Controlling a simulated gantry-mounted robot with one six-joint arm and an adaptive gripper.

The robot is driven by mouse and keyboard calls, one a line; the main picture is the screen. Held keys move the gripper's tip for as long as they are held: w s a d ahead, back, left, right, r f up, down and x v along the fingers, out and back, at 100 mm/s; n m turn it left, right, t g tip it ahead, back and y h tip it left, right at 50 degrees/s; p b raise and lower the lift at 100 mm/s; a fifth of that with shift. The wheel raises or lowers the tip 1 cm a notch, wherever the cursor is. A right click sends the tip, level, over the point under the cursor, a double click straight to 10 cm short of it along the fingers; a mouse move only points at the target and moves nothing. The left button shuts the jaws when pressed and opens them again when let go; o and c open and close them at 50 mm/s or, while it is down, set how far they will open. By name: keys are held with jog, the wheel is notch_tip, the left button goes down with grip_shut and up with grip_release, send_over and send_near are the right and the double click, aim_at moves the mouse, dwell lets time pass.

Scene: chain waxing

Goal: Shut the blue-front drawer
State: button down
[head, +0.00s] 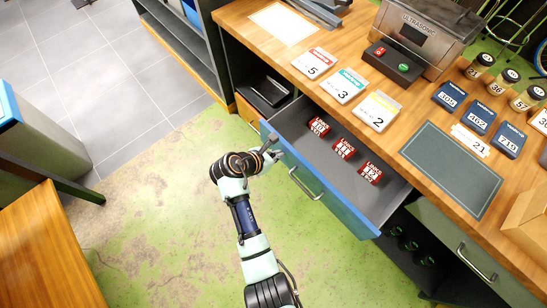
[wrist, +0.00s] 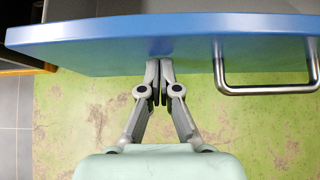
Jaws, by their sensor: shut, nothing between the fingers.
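The blue-front drawer (head: 345,205) stands pulled out from under the wooden workbench. A metal bar handle (head: 305,184) sits on the blue front. My gripper (head: 274,146) is shut and empty at the left end of the drawer front.
Numbered cards (head: 343,86), a grey ultrasonic machine (head: 420,35), jars and a dark mat (head: 451,168) lie on the bench top. An open shelf with a black tray (head: 265,91) is left of the drawer. A green-front drawer (head: 460,246) is at right. The floor in front is clear.

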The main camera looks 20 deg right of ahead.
jog(key=w+d+b, duration=0.1)
jog(key=w+d, duration=0.1)
jog(key=d, duration=0.4)
jog(key=w+d+b, duration=0.1)
jog(key=w+d, duration=0.2)
jog(key=d, duration=0.3)
jog(key=w+d+b, duration=0.2)
jog(key=w+d, duration=0.1)
jog(key=d, duration=0.3)
jog(key=shift+w+d+f, duration=0.1)
jog(key=shift+w+d, duration=0.05)
jog(key=shift+d, duration=0.2)
jog(key=shift+a+r+p, duration=0.35)
jog(key=shift+r+p, duration=0.15)
jog(key=shift+p, duration=0.75)
jog(key=s+a+r+p, duration=0.4)
jog(key=a+r+p, duration=0.1)
jog(key=a+p, duration=0.4)
jog(key=shift+s+a+r+p, duration=0.35)
jog(key=shift+a+p, duration=0.05)
jog(key=shift+a, duration=0.05)
